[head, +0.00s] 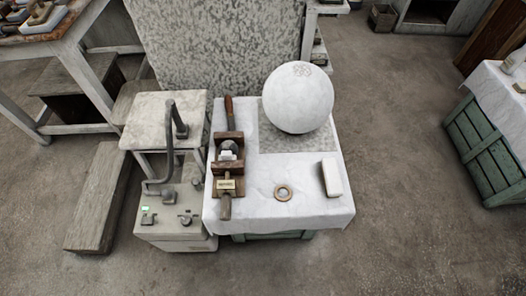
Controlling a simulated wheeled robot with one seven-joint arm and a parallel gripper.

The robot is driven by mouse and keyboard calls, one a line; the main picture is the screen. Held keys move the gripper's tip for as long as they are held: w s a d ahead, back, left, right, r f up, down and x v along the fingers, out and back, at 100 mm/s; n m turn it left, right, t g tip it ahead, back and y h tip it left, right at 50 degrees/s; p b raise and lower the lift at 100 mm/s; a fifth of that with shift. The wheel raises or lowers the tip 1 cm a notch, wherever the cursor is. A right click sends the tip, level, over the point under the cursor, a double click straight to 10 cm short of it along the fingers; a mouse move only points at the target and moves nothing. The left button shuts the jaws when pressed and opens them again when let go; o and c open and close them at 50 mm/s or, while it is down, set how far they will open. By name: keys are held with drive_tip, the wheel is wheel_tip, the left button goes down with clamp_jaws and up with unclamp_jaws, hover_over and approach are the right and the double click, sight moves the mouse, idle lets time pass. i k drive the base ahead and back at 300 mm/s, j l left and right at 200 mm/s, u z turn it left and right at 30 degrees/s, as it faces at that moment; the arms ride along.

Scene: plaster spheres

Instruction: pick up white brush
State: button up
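No clear bristles show, so I cannot tell for sure which thing is the white brush. A plain white block (331,177) lies at the right of the cloth-covered table (305,208), apart from the things around it. At the table's left, a brown wooden clamp-like tool (225,187) lies lengthwise with a small white piece (227,155) in its middle. A brown handle (229,105) shows at its far end. My gripper is not in view.
A large white sphere (298,97) stands on a grey speckled slab at the back right. A small ring (283,192) lies near the front. A grey machine (180,210) with a bent pipe stands left.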

sight(332, 178)
drive_tip(key=i+l, duration=0.85)
drive_tip(key=l, duration=0.2)
drive_tip(key=u, duration=0.45)
drive_tip(key=i+l+u, duration=0.1)
drive_tip(key=u, duration=0.4)
drive_tip(key=l+u, duration=0.15)
drive_tip(key=u, duration=0.3)
drive_tip(key=l+u, duration=0.1)
drive_tip(key=u, duration=0.4)
